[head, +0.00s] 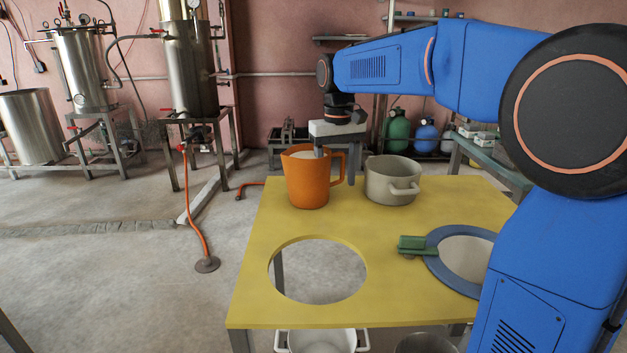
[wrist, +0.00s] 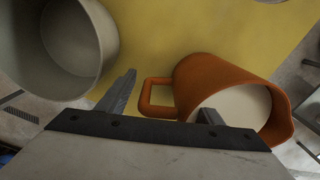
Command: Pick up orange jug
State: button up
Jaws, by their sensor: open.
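The orange jug (head: 308,183) stands upright near the back left of the yellow table (head: 400,240), with its handle on the right. It holds something pale, seen in the wrist view, where the jug (wrist: 218,72) is right of centre. My gripper (head: 336,168) is open and pointing down over the jug's right side. In the wrist view my gripper (wrist: 165,104) has its right finger at the jug's rim, overlapping the pale opening. Its left finger is outside, between the jug's handle and the grey pot. Whether either finger touches the jug I cannot tell.
A grey pot (head: 388,183) stands close on the jug's right; it also shows in the wrist view (wrist: 98,42). The table has a large round hole at the front left. A blue ring (head: 436,263) with a green handle (head: 411,244) lies at the right.

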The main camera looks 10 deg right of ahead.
grip_shut()
jog(key=shift+r, duration=5.05)
